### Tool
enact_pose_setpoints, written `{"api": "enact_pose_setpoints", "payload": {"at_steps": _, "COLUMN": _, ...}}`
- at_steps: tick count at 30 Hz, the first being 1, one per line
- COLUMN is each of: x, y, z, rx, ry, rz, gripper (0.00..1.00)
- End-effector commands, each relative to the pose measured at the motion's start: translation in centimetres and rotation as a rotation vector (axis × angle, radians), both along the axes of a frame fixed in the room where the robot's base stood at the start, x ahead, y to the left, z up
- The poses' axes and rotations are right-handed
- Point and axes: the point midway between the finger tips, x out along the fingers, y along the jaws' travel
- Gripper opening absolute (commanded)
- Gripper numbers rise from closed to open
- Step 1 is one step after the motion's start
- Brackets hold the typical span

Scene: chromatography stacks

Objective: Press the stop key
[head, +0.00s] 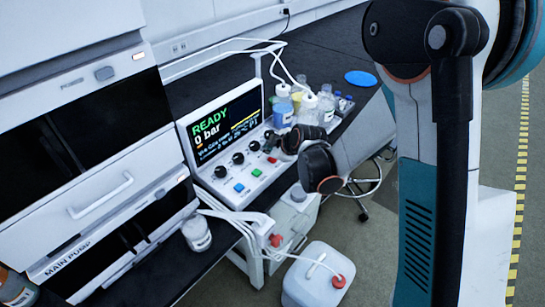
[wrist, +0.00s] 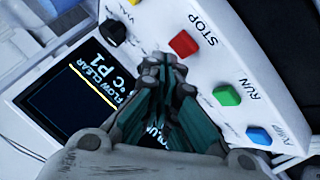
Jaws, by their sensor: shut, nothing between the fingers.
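The red stop key (wrist: 183,44) sits on the white control panel in the wrist view, with "STOP" printed beside it. It also shows in the head view as a small red key (head: 272,160). My gripper (wrist: 163,62) is shut and empty, its fingertips just beside the stop key on the screen side in the picture. I see no clear contact, and the height above the panel is hard to tell. In the head view my gripper (head: 270,145) is small and dark above the panel's right part, by the red key.
A green RUN key (wrist: 226,96) and a blue key (wrist: 259,135) stand in line with the red one. Black knobs (head: 238,158) lie near the screen (head: 222,118), which reads READY, 0 bar. Bottles (head: 283,108) stand behind the panel.

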Motion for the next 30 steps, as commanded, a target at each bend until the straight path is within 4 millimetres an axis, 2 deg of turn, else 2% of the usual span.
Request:
{"api": "enact_pose_setpoints", "payload": {"at_steps": 13, "x": 0.0, "y": 0.0, "z": 0.5, "rx": 0.000, "ry": 0.000, "rz": 0.000, "gripper": 0.00}}
{"api": "enact_pose_setpoints", "payload": {"at_steps": 30, "x": 0.0, "y": 0.0, "z": 5.2, "rx": 0.000, "ry": 0.000, "rz": 0.000, "gripper": 0.00}}
